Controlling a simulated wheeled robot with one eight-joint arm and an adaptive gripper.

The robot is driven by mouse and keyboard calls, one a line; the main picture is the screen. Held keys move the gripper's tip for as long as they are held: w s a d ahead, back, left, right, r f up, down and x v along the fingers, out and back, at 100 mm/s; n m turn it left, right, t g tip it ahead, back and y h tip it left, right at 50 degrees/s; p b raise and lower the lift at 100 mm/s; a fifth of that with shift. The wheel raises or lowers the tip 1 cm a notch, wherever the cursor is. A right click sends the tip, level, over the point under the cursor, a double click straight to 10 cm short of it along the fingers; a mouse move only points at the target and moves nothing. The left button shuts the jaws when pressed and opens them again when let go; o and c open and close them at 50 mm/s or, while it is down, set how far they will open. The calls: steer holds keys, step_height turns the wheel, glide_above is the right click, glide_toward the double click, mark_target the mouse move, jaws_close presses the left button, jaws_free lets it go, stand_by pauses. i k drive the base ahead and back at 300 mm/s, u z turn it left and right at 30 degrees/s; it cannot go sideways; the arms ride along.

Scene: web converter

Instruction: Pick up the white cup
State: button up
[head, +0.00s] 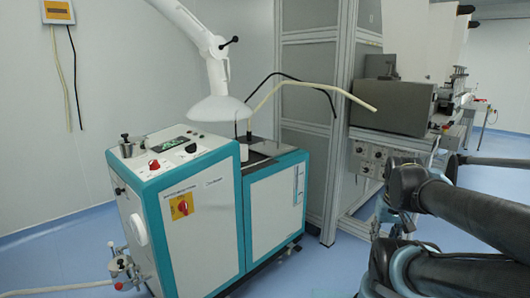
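A small white upright object (243,152), which may be the white cup, stands on the dark top of the teal and white machine. It is partly under the white hood, and it is too small to make out a rim or handle. Dark links of my arm show at the right edge, well apart from it and lower in the picture. I cannot make out my gripper's fingers.
The teal and white machine (205,225) has knobs and a red switch. A white hood (216,108) hangs low over its top. A pale bent tube (310,86) reaches right. A tall grey frame (345,130) stands behind. Blue floor (325,265) is open between the machine and my arm.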

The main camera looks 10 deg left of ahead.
mark_target(242, 153)
steer(key=u, duration=0.25)
steer(key=i, duration=1)
steer(key=u, duration=0.55)
